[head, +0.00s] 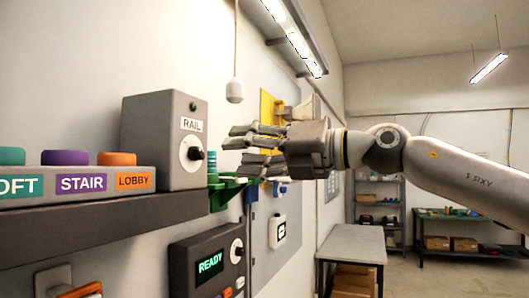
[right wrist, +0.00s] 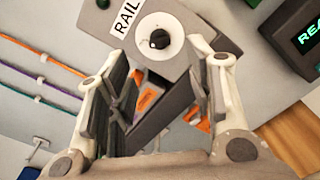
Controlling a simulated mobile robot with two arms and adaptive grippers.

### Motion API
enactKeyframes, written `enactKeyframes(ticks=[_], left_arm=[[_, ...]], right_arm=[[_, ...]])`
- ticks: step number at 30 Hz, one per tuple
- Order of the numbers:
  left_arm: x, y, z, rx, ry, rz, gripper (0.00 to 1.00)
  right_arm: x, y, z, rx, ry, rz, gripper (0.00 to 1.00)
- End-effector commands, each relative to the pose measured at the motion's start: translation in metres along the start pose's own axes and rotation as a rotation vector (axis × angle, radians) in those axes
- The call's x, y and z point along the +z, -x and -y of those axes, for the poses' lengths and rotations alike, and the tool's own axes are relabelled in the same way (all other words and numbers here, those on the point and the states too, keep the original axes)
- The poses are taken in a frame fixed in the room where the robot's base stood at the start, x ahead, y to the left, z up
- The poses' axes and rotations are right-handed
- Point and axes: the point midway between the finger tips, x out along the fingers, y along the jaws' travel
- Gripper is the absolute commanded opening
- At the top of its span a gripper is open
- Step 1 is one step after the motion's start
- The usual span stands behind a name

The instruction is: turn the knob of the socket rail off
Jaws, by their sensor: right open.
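The socket rail's control is a grey box (head: 160,140) labelled RAIL, standing on a dark shelf at the left of the head view. Its knob is a white dial with a black grip (head: 193,154) on the face turned toward my right gripper. A small dark green lamp (head: 193,106) sits above the label. In the right wrist view the knob (right wrist: 159,38) lies beyond the fingers, near the top. My right gripper (head: 240,150) is open and empty, a short way right of the knob and apart from it. My left gripper is not in view.
A button bar (head: 75,185) marked LOFT, STAIR and LOBBY stands left of the box. A dark panel (head: 208,265) reading READY hangs below the shelf (head: 110,232). A green bracket (head: 228,190) is just under my right gripper. A table (head: 350,243) stands farther back.

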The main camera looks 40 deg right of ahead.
Motion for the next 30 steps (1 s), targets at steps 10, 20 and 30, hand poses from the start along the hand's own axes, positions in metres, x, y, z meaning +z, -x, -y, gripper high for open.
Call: enactKeyframes(ticks=[10,20,30], left_arm=[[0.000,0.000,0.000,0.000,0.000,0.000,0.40],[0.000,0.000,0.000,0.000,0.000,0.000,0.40],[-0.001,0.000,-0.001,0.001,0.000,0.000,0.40]], right_arm=[[0.000,0.032,0.000,0.001,-0.001,-0.001,0.48],[-0.001,0.034,0.001,0.000,-0.001,-0.002,0.48],[0.000,0.033,0.001,0.000,-0.002,-0.001,0.48]])
